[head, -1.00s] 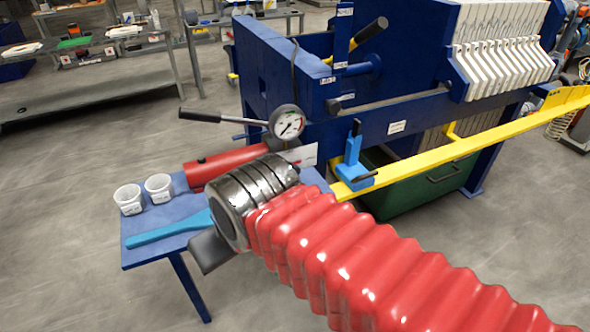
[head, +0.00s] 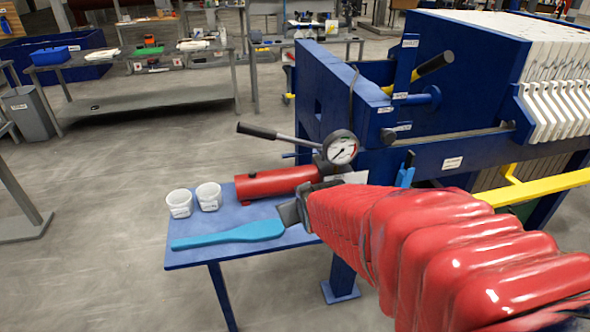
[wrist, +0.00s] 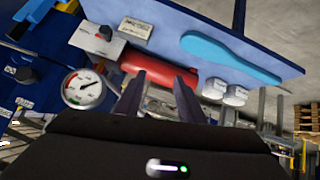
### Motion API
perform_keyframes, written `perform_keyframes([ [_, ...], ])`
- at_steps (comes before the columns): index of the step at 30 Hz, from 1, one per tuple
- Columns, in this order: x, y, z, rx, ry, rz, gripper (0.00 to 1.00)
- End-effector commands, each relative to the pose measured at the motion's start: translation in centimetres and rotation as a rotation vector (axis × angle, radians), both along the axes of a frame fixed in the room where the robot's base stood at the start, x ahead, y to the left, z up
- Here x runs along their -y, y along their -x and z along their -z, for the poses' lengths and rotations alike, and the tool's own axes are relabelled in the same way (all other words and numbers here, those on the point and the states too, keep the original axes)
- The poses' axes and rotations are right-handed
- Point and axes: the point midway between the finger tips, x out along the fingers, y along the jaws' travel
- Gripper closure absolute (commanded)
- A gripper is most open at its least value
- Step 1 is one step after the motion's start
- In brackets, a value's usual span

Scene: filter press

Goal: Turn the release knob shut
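The likely release knob (wrist: 105,33), small and dark, sits on a pale plate (wrist: 84,41) beside the red pump cylinder (wrist: 150,66) in the wrist view. I cannot read its setting. In the head view I cannot make the knob out; my red-sleeved arm covers much of that end of the pump (head: 272,183). The pressure gauge (wrist: 84,88) is left of the fingers in the wrist view and also shows in the head view (head: 341,148). My gripper (wrist: 159,80) is open and empty, its fingers apart from the knob, which lies up and left of them.
The blue table (head: 205,248) holds two white cups (head: 209,196) and a light-blue paddle (head: 228,235). A black-ended pump lever (head: 256,131) sticks out above the pump. The blue press frame (head: 372,145) stands behind and right. Floor left of the table is clear.

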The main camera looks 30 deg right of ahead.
Motion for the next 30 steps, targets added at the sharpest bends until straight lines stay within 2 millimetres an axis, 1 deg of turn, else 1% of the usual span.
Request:
perform_keyframes([
  [1,1.3,-0.6,0.8,0.012,0.01,0.011,0.65],
  [2,2.2,-0.8,1.2,0.022,0.017,0.022,0.65],
  [3,2.7,-1.5,1.6,0.042,0.022,0.011,0.65],
  [5,3.7,-2.2,2.4,0.065,0.029,0.002,0.65],
  [7,5.2,-2.8,3.1,0.095,0.044,0.003,0.65],
  [15,10.0,-4.2,6.5,0.211,0.077,-0.01,0.65],
  [23,13.4,-4.0,9.6,0.339,0.074,-0.023,0.65],
  [30,15.6,-2.5,12.1,0.468,0.052,-0.024,0.65],
])
